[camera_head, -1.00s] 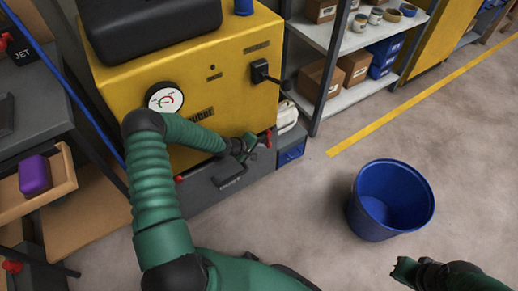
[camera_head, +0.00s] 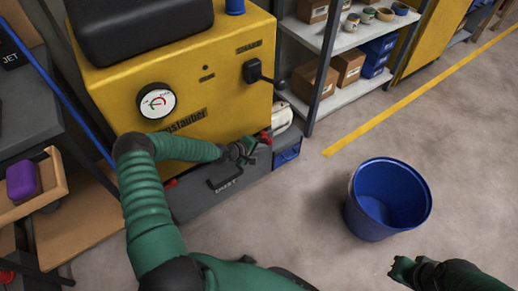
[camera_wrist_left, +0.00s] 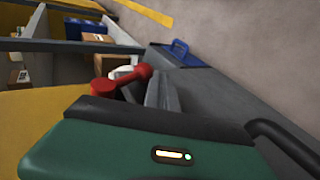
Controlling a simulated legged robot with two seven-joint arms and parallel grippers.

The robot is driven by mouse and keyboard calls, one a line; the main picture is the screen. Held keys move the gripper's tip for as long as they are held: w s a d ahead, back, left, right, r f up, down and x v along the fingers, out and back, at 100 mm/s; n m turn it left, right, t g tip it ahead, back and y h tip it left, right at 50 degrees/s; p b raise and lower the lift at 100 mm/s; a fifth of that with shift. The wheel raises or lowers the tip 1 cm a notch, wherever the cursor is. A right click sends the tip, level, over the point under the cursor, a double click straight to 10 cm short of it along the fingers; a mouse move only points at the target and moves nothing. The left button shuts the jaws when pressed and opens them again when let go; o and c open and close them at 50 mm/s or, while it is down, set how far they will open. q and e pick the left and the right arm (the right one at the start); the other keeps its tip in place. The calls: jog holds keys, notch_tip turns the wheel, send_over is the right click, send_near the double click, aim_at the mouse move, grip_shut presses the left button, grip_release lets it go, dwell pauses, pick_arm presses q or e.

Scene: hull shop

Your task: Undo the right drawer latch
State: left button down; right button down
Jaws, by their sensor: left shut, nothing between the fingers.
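The grey drawer (camera_head: 222,184) is shut in the base of the yellow machine, with a dark handle (camera_head: 226,181) on its front. The red right latch (camera_head: 265,136) sits at its upper right corner. In the left wrist view the latch (camera_wrist_left: 122,83) is a red lever with a round end. My left gripper (camera_head: 250,151) is shut and empty, right beside the latch; whether they touch is hard to tell.
A blue bin (camera_head: 389,199) stands on open floor at the right. A shelf with cartons (camera_head: 348,66) stands behind. A wooden tray with a purple object (camera_head: 22,181) is at the left.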

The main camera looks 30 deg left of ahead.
pick_arm(q)
jog(key=shift+w+d, duration=0.1)
jog(key=shift+w, duration=0.1)
dwell(0.3)
jog(key=p+v, duration=0.7)
jog(key=v, duration=0.9)
jog(key=shift+s, duration=0.4)
